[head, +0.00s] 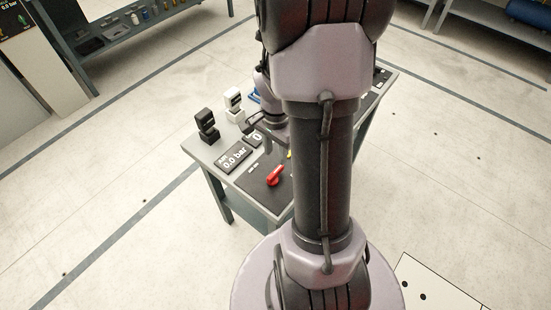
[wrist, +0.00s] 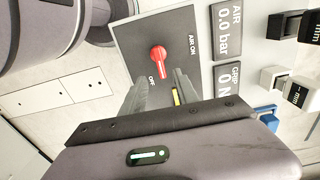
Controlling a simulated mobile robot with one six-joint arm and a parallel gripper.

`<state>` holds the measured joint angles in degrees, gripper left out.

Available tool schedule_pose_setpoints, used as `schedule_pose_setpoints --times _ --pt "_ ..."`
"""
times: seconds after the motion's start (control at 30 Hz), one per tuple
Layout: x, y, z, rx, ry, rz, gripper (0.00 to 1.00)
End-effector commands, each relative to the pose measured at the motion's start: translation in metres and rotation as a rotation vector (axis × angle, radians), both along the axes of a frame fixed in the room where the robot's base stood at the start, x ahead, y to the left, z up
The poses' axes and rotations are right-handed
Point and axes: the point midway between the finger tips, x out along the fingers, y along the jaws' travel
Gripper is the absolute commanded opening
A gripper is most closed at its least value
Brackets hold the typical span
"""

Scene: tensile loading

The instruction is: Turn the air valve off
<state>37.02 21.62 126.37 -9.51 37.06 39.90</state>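The red air valve handle (wrist: 159,58) sits on a dark panel (wrist: 126,42) marked AIR ON and OFF. Its lever points down in the wrist view, its end close to the OFF label. It also shows in the head view (head: 275,177) on the table's dark panel. My gripper (wrist: 160,84) is open, with its two fingers apart and nothing seen between them. The fingertips are just below the handle in the wrist view; I cannot tell whether they touch it. In the head view my arm hides most of the gripper.
An air display (wrist: 229,29) reads 0.0 bar, and a grip display (wrist: 228,83) is beside it. Black (head: 207,125) and white (head: 234,105) blocks stand on the grey table (head: 203,150). A blue object (wrist: 265,112) is near them. The floor around is clear.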

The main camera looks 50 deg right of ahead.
Motion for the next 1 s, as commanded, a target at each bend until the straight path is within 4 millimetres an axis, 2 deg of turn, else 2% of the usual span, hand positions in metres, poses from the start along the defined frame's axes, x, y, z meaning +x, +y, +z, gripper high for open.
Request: schedule_pose_setpoints --times 0.03,0.1,0.2,0.3,0.83,0.87,0.93,0.97,1.0 --pt "0.001 -0.001 0.024 -0.002 -0.003 0.000 0.36" --pt "0.000 0.000 0.044 -0.002 -0.002 0.001 0.36" --pt "0.000 0.000 0.065 -0.001 -0.001 0.000 0.36" --pt "0.000 0.000 0.078 0.000 0.000 0.000 0.36" --pt "0.000 0.001 0.083 -0.001 -0.002 0.006 0.36" --pt "0.002 0.005 0.087 -0.003 -0.009 0.019 0.36" --pt "0.009 0.027 0.110 -0.021 -0.052 0.104 0.36" --pt "0.013 0.042 0.126 -0.033 -0.084 0.168 0.36" --pt "0.015 0.070 0.149 -0.049 -0.135 0.272 0.36"
